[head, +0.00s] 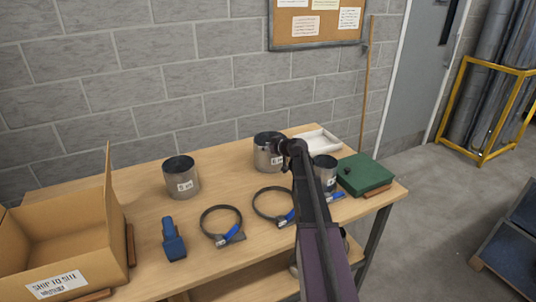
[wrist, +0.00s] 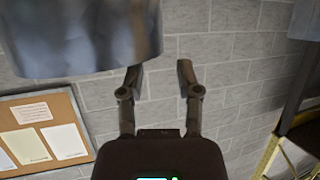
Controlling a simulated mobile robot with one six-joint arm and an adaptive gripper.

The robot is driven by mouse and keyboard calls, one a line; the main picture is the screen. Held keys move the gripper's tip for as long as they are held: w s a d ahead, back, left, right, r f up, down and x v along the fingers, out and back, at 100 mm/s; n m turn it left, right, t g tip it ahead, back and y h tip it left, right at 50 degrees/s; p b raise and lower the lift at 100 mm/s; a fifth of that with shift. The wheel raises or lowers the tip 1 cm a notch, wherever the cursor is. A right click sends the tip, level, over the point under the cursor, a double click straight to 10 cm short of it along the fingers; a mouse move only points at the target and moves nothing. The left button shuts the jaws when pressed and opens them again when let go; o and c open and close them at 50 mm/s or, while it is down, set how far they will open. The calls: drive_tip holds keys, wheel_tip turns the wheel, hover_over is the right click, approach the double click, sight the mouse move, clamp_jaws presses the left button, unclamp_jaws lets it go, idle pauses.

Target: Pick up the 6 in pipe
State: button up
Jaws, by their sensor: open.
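Three short metal pipes stand upright on the wooden workbench (head: 150,205): a left pipe (head: 181,178), a back middle pipe (head: 266,156) and a smaller right pipe (head: 326,171). Each has a white label, too small to read surely, so I cannot tell which is the 6 in pipe. My gripper (head: 283,147) is at the upper right side of the middle pipe and partly covers it. In the wrist view my gripper (wrist: 160,73) is open with nothing between its fingers. A shiny pipe (wrist: 75,38) fills the upper left, by the left fingertip; contact is unclear.
Two ring clamps with blue handles (head: 222,224) (head: 271,204) and a blue tool (head: 173,240) lie in front. A cardboard box (head: 75,245) stands left. A white tray (head: 319,141) and green case (head: 364,173) are right. The block wall (head: 120,80) is close behind.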

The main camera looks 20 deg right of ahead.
drive_tip(key=shift+b+x, duration=0.75)
drive_tip(key=shift+x, duration=1.55)
drive_tip(key=shift+s, duration=0.1)
clamp_jaws()
